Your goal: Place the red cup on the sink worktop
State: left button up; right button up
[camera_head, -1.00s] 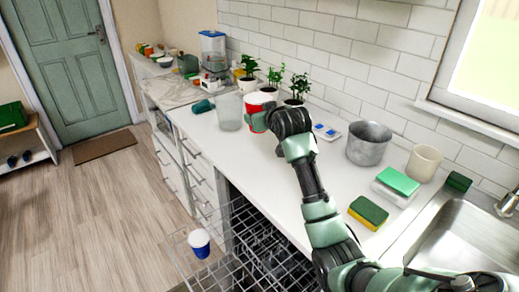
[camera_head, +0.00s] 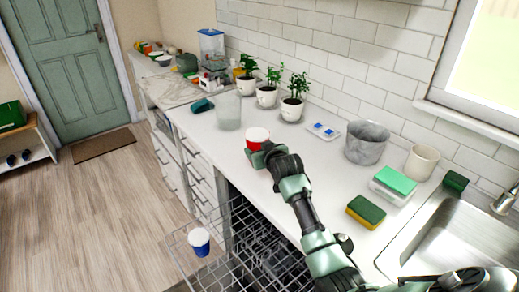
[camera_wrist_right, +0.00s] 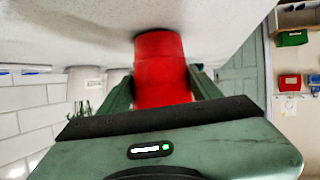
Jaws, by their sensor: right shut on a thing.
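The red cup (camera_head: 257,136), with a white rim, is upright over the white sink worktop (camera_head: 310,165), near its front edge. My right gripper (camera_head: 263,154) is shut on the cup, with a finger on either side. In the right wrist view the red cup (camera_wrist_right: 162,68) fills the space between the fingers of my gripper (camera_wrist_right: 160,90), and its base is at or very near the worktop surface (camera_wrist_right: 230,25). I cannot tell for sure whether it touches. My left gripper is not in view.
A clear glass container (camera_head: 228,111) and potted plants (camera_head: 291,108) stand behind the cup. A metal pot (camera_head: 367,142), a beige cup (camera_head: 422,162) and sponges (camera_head: 366,211) are to the right. The open dishwasher rack (camera_head: 240,245) holds a blue cup (camera_head: 199,241).

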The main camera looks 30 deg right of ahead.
jog(key=shift+f, duration=0.1)
jog(key=o, duration=1.5)
jog(key=shift+c, duration=0.2)
jog(key=shift+r, duration=0.2)
jog(key=v, duration=1.2)
jog(key=shift+b, duration=0.35)
